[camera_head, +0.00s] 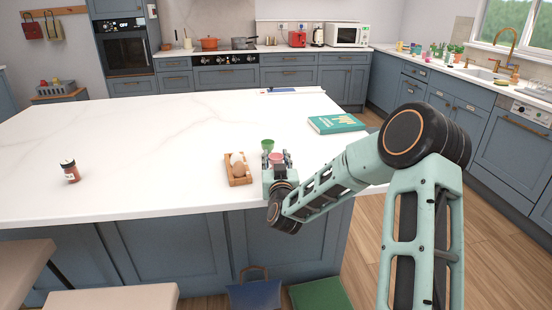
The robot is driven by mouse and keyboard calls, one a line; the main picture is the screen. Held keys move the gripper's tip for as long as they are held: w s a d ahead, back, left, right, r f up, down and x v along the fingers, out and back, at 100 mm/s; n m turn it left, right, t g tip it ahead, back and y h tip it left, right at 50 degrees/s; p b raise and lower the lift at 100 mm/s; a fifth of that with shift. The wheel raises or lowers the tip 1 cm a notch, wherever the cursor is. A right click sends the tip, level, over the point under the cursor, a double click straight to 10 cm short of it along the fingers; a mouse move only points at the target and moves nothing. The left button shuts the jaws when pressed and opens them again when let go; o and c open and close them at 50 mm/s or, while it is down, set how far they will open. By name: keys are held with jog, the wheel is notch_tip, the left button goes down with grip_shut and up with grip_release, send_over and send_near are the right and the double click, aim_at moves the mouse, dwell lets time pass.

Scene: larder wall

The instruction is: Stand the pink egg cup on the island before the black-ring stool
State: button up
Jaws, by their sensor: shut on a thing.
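The pink egg cup (276,158) is between the fingers of my gripper (278,161), at the island's right front part. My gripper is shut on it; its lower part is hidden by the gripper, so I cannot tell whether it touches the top. The white marbled island (150,130) fills the middle of the view. Two beige stool seats show at the lower left, one at the edge (20,268) and one nearer the middle (115,300). No black ring shows on either; their lower parts are mostly out of view.
A green cup (267,145) stands just behind my gripper. A wooden tray (240,182) holding egg-like things lies close on its left. The island top between jar and tray is clear.

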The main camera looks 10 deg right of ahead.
jog(key=shift+f, duration=0.2)
jog(key=o, duration=1.2)
jog(key=shift+r+p, duration=0.15)
jog(key=shift+p, duration=0.35)
